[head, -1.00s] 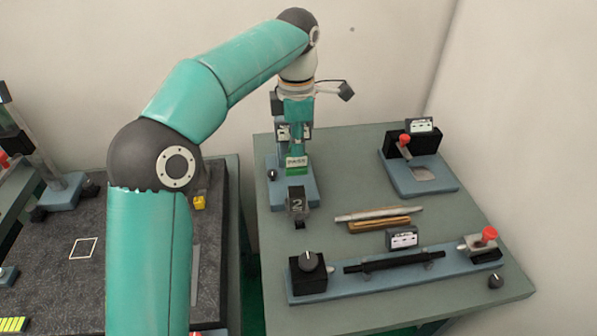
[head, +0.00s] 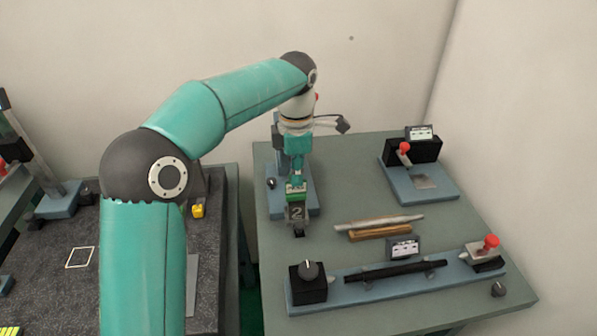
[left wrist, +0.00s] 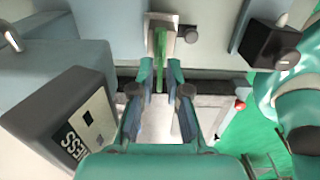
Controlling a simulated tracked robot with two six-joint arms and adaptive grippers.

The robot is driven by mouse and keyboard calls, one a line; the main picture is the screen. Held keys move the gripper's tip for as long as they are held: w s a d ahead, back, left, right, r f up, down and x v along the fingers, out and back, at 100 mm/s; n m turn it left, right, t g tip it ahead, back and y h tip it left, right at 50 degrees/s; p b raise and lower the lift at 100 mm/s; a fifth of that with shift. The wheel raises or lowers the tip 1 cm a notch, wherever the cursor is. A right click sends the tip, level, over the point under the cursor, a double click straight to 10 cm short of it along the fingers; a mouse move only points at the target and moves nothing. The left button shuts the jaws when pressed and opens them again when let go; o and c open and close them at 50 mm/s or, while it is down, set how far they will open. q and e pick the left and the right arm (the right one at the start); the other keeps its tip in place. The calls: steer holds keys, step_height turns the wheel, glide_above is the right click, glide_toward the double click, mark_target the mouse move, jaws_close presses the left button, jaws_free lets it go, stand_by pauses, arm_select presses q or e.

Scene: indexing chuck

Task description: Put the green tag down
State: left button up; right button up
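The green tag (head: 296,188) stands at the top of the dark block marked 2 in the head view. In the left wrist view the tag (left wrist: 160,62) shows nearly edge-on as a thin upright strip, with a pale plate (left wrist: 163,24) around its far end. My left gripper (left wrist: 160,68) has its fingertips on either side of the tag, with a visible gap to each side, so it looks open. In the head view the left gripper (head: 297,172) is just above the tag. How deep the tag sits in the block is hidden. My right gripper is not in view.
On the green-grey table (head: 470,235), a long fixture with a black bar (head: 395,272) is in front. A blue-based fixture (head: 425,180) stands at the back right. A dark bench (head: 70,235) is at left.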

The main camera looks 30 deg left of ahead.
arm_select(q)
step_height(320, 180, up, 12)
steer(key=p, duration=0.2)
steer(key=shift+r+p, duration=0.15)
steer(key=shift+p, duration=0.25)
stand_by(0.6)
